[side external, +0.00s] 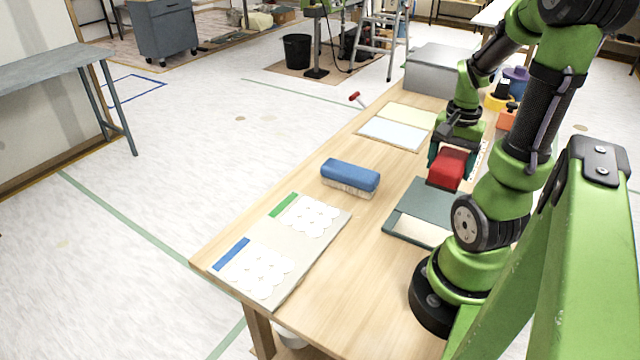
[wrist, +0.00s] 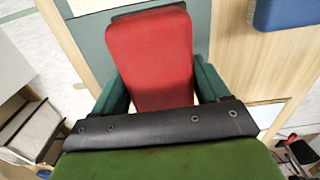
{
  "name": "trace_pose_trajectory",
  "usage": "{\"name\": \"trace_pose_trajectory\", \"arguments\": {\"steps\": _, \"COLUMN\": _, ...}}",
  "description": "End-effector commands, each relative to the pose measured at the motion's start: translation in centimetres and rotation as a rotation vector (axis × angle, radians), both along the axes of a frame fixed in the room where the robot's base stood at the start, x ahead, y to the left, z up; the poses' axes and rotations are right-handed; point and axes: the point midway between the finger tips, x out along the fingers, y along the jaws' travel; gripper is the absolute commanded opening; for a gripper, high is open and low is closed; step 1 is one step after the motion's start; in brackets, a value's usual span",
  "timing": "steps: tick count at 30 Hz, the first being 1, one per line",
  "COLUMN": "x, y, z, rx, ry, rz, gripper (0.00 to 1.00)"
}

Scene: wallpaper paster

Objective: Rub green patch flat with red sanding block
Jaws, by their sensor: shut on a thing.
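My gripper (side external: 451,150) is shut on the red sanding block (side external: 448,169), with a teal finger on either side. In the wrist view the red block (wrist: 150,55) points away from my gripper (wrist: 162,85). The block is at the far edge of a dark green-grey panel (side external: 428,197); whether it touches the panel is unclear. A pale board (side external: 322,243) at the table's near left end carries two groups of white discs. One group has a green strip (side external: 283,205), the other a blue strip (side external: 231,253). I cannot tell which surface is the green patch.
A blue-backed brush (side external: 350,174) lies between the board and the panel. It also shows in the wrist view (wrist: 288,12). Pale sheets (side external: 395,132) lie farther back, near a grey box (side external: 437,72) and a red-headed tool (side external: 355,97). Bare wood surrounds the brush.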

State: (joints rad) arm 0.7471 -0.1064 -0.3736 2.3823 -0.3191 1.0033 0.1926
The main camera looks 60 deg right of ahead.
Motion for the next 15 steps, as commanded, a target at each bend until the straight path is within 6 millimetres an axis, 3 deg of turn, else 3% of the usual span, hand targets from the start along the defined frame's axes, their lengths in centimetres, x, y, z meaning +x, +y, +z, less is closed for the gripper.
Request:
{"name": "trace_pose_trajectory", "arguments": {"steps": 5, "x": 0.2, "y": 0.1, "z": 0.0, "rx": 0.000, "ry": 0.000, "rz": 0.010, "gripper": 0.43}}
{"name": "trace_pose_trajectory", "arguments": {"steps": 8, "x": 1.4, "y": 0.8, "z": -0.3, "rx": 0.001, "ry": 0.001, "rz": 0.065, "gripper": 0.43}}
{"name": "trace_pose_trajectory", "arguments": {"steps": 11, "x": 4.3, "y": 1.9, "z": -0.6, "rx": 0.002, "ry": 0.002, "rz": 0.190, "gripper": 0.43}}
{"name": "trace_pose_trajectory", "arguments": {"steps": 15, "x": 10.0, "y": 4.8, "z": -0.9, "rx": 0.001, "ry": 0.002, "rz": 0.454, "gripper": 0.43}}
